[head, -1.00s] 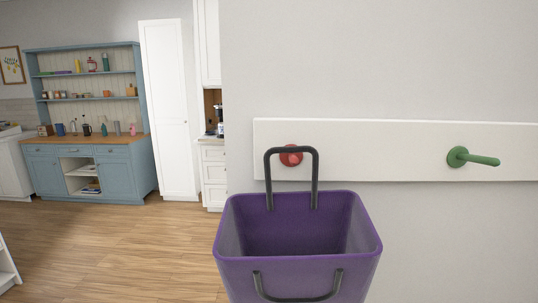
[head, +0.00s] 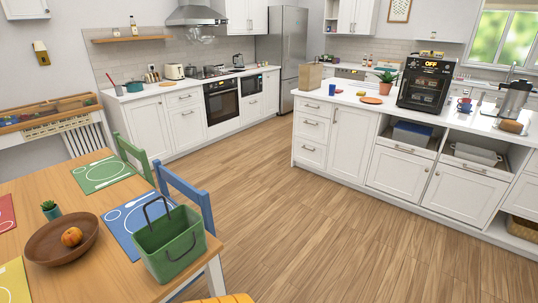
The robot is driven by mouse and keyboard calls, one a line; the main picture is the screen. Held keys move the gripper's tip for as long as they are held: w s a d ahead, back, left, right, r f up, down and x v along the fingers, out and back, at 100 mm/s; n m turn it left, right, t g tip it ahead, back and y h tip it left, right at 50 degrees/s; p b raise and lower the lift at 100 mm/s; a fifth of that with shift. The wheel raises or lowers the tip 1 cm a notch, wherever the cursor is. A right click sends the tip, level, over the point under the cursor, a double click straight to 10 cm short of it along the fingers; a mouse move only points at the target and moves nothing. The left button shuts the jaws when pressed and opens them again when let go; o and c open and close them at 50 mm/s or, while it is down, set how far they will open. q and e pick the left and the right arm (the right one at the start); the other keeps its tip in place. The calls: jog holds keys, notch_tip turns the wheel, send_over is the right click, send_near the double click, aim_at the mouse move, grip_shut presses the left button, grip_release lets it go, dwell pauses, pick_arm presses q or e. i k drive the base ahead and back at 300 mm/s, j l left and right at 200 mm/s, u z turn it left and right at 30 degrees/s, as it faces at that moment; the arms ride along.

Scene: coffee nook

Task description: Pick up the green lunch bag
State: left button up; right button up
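The green lunch bag (head: 172,247) stands upright at the right end of the wooden dining table (head: 92,262), at the bottom left of the head view. It is open at the top. One dark handle stands up at its back and the other hangs down its front. It overlaps the blue placemat (head: 124,223). Neither of my grippers shows in the head view.
A wooden bowl with fruit (head: 48,246) and a small plant (head: 51,211) stand left of the bag. A blue chair (head: 184,190) and a green chair (head: 130,155) stand behind the table. Open wooden floor (head: 275,215) lies to the right, before the white island (head: 345,140).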

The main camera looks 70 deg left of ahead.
aim_at(171, 234)
jog(key=u, duration=3.1)
